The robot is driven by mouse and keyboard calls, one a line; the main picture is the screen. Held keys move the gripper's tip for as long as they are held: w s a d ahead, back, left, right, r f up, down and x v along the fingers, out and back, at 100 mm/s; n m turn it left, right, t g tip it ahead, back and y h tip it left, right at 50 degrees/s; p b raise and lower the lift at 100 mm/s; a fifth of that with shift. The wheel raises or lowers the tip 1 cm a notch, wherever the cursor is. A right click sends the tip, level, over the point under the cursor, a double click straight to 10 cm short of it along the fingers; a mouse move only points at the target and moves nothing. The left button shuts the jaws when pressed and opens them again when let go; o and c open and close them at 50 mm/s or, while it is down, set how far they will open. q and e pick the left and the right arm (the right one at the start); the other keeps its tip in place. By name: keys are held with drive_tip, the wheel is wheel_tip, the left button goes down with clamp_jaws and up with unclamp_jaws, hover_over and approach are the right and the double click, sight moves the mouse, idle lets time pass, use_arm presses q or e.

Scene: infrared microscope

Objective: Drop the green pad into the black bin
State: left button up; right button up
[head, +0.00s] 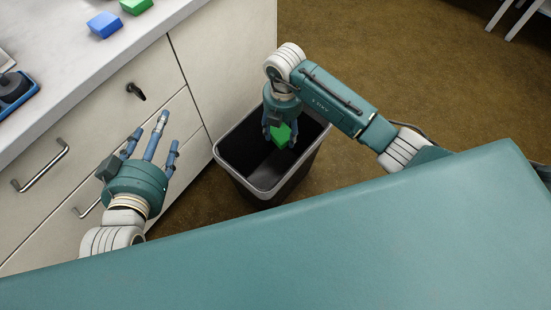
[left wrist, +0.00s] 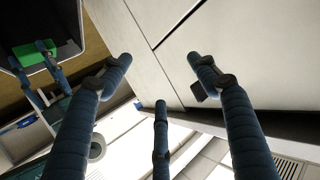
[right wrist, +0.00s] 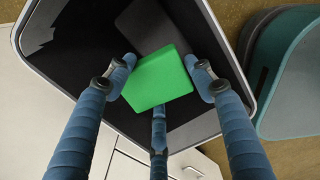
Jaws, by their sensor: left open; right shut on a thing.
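The green pad (head: 281,135) is held by my right gripper (head: 280,128) over the open mouth of the black bin (head: 250,178). In the right wrist view the pad (right wrist: 158,80) sits between the blue fingers, with the dark inside of the bin (right wrist: 80,50) behind it. The pad also shows in the left wrist view (left wrist: 36,58). My left gripper (head: 152,140) is open and empty in front of the white drawers, left of the bin. How deep the pad hangs relative to the rim is hard to tell.
A white cabinet (head: 190,45) with drawers stands left of the bin, close to its rim. On its counter (head: 60,60) lie a blue pad (head: 105,24), another green pad (head: 136,6) and a blue tray (head: 18,92) at the left edge. Brown floor (head: 430,70) is open to the right.

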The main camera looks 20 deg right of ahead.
use_arm(q)
drive_tip(key=shift+w+d+r+t, duration=0.1)
drive_tip(key=shift+w+r+t, duration=0.1)
drive_tip(key=shift+r, duration=0.25)
drive_tip(key=shift+w+d+r+t, duration=0.1)
drive_tip(key=shift+w+r+t, duration=0.1)
drive_tip(key=shift+r, duration=0.25)
use_arm(e)
drive_tip(key=shift+f, duration=0.15)
drive_tip(key=o, duration=1.2)
wheel_tip(320, 180, up, 12)
